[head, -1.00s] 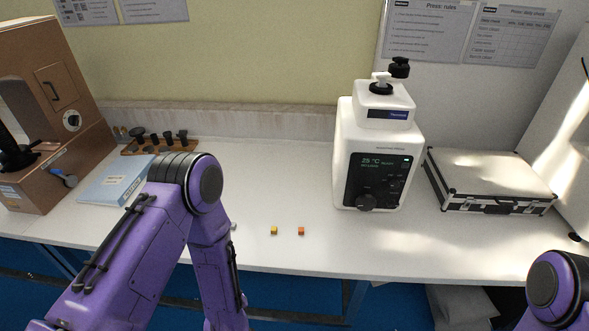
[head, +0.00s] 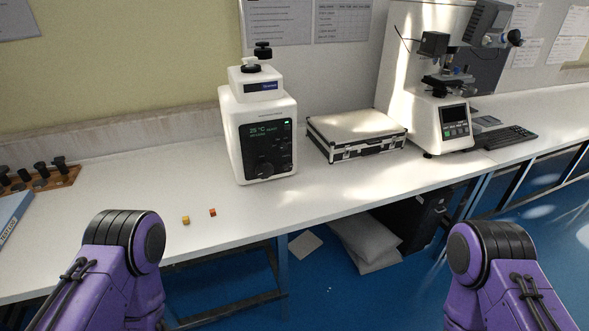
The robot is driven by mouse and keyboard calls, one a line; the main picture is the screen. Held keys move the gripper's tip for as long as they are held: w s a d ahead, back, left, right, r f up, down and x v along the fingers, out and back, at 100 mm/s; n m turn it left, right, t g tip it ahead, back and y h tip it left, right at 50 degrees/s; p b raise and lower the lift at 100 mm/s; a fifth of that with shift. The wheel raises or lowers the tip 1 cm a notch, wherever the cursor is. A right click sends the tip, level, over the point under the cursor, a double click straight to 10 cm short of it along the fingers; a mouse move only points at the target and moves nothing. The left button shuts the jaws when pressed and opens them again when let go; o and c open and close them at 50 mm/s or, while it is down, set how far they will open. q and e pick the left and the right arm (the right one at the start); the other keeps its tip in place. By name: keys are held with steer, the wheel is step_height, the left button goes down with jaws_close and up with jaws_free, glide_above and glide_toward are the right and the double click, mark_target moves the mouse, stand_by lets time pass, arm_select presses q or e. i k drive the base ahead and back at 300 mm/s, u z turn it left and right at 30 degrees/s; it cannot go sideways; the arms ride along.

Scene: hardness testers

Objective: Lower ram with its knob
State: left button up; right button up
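The white press (head: 259,133) stands on the bench left of the picture's middle, with a dark display and control panel on its front. The panel carries a round dark knob (head: 265,170) low down. On top of the press is a white head (head: 255,84) with dark knobs (head: 263,50). I cannot tell which knob moves the ram. My purple left and right arms show at the bottom left and bottom right, both apart from the press. Neither gripper is in view.
Two small cubes, one yellow (head: 185,220) and one red-orange (head: 212,212), lie on the white bench (head: 130,185). A silver case (head: 352,132) stands right of the press. A white tester (head: 432,75) with a microscope-like head and a keyboard (head: 508,136) are farther right.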

mark_target(264, 171)
steer(key=z, duration=0.35)
steer(key=i, duration=1.1)
steer(key=u, duration=0.55)
